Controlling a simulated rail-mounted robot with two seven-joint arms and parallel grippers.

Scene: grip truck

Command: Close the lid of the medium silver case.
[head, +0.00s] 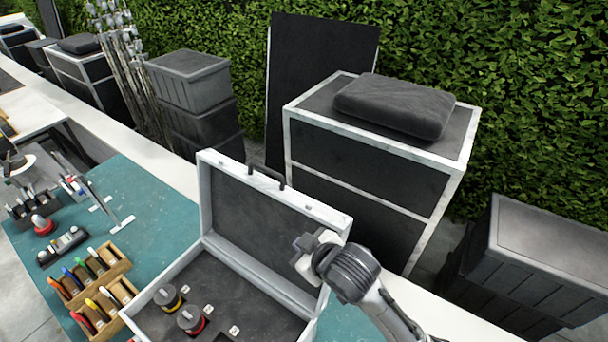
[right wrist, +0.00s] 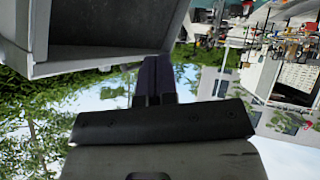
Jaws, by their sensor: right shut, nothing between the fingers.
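The silver case (head: 215,212) lies open on the teal mat, its lid (head: 255,205) standing up at the back with the dark inner lining facing the front. A black handle (head: 268,176) is at the lid's top edge. My right gripper (head: 301,243) is shut and empty in front of the lid's right part, covering some of it. In the right wrist view its shut fingers (right wrist: 153,82) are close beside a pale-edged dark panel (right wrist: 95,30), seemingly the lid. Contact cannot be told. My left gripper is not in view.
Two round-topped items (head: 190,318) sit in the case's base. Wooden trays with coloured markers (head: 85,275) stand left of the case. Behind is a black cabinet with white edges (head: 375,165) bearing a dark cushion (head: 395,104). Grey crates (head: 540,250) stand at right.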

